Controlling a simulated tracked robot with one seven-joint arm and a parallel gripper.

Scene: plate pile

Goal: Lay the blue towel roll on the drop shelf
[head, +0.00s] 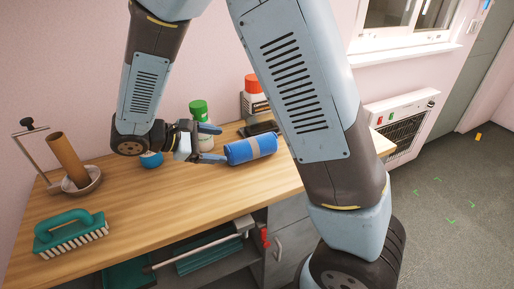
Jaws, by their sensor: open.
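The blue towel roll (238,153), with a pale band around its middle, lies on its side on the wooden tabletop (150,205). My gripper (219,143) is open at the roll's left end, one finger above the other in the picture. The lower fingertip is close to the roll; I cannot tell whether it touches. My arm passes in front of the tabletop and hides part of it right of the roll. A shelf (238,259) lies under the tabletop; I cannot tell whether it is the drop shelf.
A green-capped bottle (199,109) and a red-capped container (253,84) stand behind the roll. A teal brush (70,232) lies at the front left, near a brown tube on a holder (67,160). A blue item (151,160) sits by my wrist. The front middle tabletop is clear.

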